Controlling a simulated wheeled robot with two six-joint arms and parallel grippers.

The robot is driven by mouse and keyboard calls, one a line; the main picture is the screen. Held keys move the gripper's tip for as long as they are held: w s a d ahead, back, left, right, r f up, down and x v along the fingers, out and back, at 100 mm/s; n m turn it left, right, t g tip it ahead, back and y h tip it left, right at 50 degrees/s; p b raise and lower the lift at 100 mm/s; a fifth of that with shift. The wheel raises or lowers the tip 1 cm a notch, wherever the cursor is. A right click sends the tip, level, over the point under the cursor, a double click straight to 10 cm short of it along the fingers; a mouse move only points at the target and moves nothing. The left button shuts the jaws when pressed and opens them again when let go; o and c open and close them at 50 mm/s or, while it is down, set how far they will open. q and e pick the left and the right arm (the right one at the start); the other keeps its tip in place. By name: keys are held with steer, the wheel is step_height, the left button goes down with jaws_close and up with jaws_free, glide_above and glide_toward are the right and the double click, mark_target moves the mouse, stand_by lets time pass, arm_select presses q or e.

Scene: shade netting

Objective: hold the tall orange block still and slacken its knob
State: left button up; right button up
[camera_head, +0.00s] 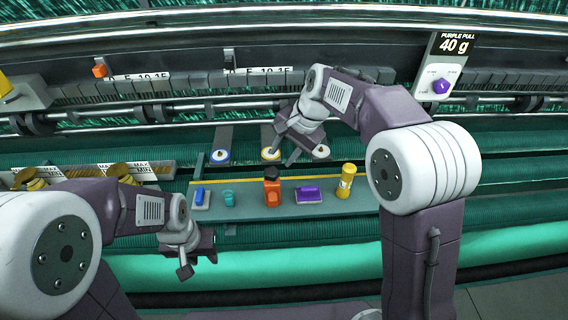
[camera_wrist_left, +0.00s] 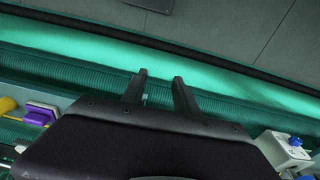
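The tall orange block (camera_head: 272,192) stands upright near the middle of the grey shelf in the head view, with a dark knob (camera_head: 271,172) on top. My right gripper (camera_head: 284,150) is above and behind it, apart from the knob, with its fingers spread and nothing between them. My left gripper (camera_head: 199,265) is in front of the shelf, lower and to the left of the block. It shows open and empty in the left wrist view (camera_wrist_left: 160,88). The orange block is not seen in that wrist view.
On the shelf (camera_head: 240,210) stand a blue item (camera_head: 200,196), a teal cup (camera_head: 228,197), a purple block (camera_head: 308,195) and a yellow cylinder (camera_head: 346,181). Round pads (camera_head: 220,156) lie behind. A "PURPLE PULL 40 g" panel (camera_head: 441,70) is at upper right. A green roll (camera_head: 300,254) runs along the front.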

arm_select(q)
steer(key=shift+s+r, duration=0.2)
steer(key=o, duration=0.5)
steer(key=shift+d, duration=0.15)
steer(key=shift+w+d+f+n, duration=0.1)
steer(key=shift+d+f+n, duration=0.15)
steer(key=shift+n, duration=0.45)
steer(key=n+t+h, duration=0.2)
steer(key=n+h, duration=0.9)
steer(key=n, duration=0.9)
glide_toward(272, 190)
steer(key=f, duration=0.1)
steer(key=w+a+f, duration=0.1)
steer(key=f, duration=0.3)
steer(key=shift+w+a+f, duration=0.1)
steer(key=shift+w+a, duration=0.05)
steer(key=shift+w, duration=0.25)
steer(key=shift+t+h, duration=0.3)
steer(key=x, duration=1)
arm_select(e)
steer(key=shift+s+d+r, duration=0.1)
steer(key=shift+s+r, duration=0.05)
steer(key=shift+r, duration=0.05)
